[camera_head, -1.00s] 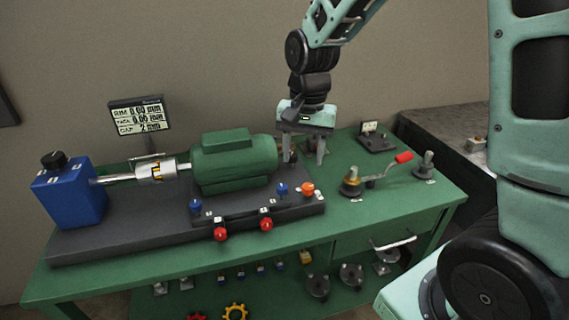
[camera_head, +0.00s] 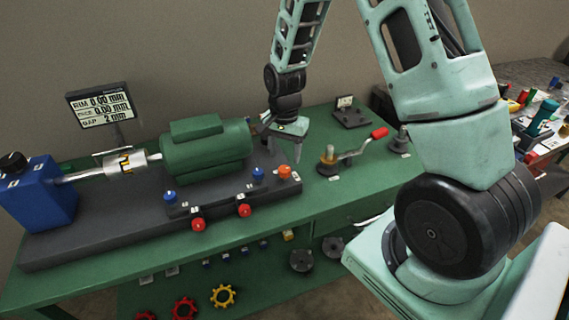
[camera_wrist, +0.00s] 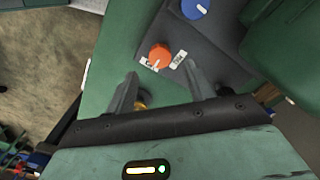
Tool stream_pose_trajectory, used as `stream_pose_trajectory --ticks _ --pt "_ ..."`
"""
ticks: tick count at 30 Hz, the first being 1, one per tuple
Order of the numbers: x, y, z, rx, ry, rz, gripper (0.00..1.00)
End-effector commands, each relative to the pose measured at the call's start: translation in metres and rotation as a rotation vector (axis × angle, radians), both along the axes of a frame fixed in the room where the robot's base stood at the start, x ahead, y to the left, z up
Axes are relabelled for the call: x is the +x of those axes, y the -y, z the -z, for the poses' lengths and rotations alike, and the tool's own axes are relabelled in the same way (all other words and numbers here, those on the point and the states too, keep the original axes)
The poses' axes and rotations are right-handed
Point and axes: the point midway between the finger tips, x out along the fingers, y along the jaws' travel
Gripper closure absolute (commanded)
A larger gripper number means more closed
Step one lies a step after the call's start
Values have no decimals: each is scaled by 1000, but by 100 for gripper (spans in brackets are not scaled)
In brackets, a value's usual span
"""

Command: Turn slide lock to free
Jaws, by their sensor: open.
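The slide lock appears to be the orange knob (camera_head: 284,172) at the right end of the dark base. In the wrist view the orange knob (camera_wrist: 159,54) has a white pointer line and two small white labels beside it, too small to read surely. My gripper (camera_head: 284,150) points down just behind and above the knob in the head view. In the wrist view my gripper (camera_wrist: 160,75) is open and empty, its two fingertips on either side of the line to the knob. The knob lies just beyond the tips, with no contact visible.
A blue knob (camera_wrist: 196,8) sits close to the orange one. The green motor (camera_head: 206,148) stands left of my gripper. A crank with a red handle (camera_head: 379,133) stands to the right. Red knobs (camera_head: 244,210) line the base's front. The green bench top (camera_head: 320,202) is clear nearby.

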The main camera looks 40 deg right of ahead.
Motion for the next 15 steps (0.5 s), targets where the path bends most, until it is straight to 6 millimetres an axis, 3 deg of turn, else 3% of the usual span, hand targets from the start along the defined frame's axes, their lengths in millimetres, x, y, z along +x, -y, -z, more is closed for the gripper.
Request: stream_pose_trajectory --ticks 6,15 --pt "0 0 36 1 -3 0 47" --pt "0 0 53 0 1 0 47"
